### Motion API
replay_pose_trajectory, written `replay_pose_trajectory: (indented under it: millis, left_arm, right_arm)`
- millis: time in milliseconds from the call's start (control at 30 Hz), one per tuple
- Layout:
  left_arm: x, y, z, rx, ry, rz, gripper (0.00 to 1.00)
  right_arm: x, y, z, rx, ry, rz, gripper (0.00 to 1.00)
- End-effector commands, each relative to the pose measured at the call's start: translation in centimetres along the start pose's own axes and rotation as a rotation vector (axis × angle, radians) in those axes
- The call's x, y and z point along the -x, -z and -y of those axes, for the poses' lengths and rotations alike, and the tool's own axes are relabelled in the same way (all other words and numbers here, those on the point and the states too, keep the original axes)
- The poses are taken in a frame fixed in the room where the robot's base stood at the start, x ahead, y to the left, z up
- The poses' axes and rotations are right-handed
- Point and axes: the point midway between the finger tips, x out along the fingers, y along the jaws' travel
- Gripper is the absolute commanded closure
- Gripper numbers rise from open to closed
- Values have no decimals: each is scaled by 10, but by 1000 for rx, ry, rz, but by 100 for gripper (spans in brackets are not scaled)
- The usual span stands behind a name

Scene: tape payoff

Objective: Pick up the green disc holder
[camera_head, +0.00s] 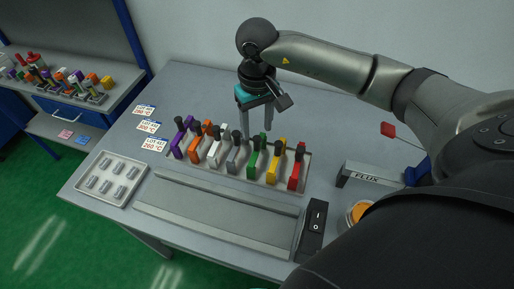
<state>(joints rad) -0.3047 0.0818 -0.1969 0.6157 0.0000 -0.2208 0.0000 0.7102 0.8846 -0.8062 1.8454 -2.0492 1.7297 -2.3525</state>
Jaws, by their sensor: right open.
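The green disc holder (256,163) stands upright in a row of coloured holders on the table, between a grey holder (233,158) and a yellow one (275,164). It has a dark knob on top. My right gripper (256,131) points down above and behind the row, close to the green holder. Its two grey fingers are apart with nothing between them. I cannot tell whether a finger touches any holder. My left gripper is not in view.
The row's tray (306,160) also holds purple, orange, white and red holders. A parts tray (110,178) is left, a FLUX box (372,176) right.

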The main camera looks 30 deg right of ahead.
Motion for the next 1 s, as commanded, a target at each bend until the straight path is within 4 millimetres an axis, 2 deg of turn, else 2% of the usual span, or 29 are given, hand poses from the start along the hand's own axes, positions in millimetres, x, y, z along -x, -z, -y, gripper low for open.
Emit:
replay_pose_trajectory:
  millis: [267, 533, 833, 867, 1000]
  left_arm:
    - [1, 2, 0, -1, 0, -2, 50]
    - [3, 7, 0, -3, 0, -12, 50]
    - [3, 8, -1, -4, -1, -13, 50]
    - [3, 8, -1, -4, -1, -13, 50]
    - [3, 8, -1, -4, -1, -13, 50]
  right_arm:
    - [-22, 1, 0, 0, 2, 2, 43]
    - [-60, 4, -2, 0, 2, 2, 43]
    - [-66, 4, -3, 1, 0, -1, 43]
    - [-66, 4, -3, 1, 0, -1, 44]
    - [-66, 4, -3, 1, 0, -1, 60]
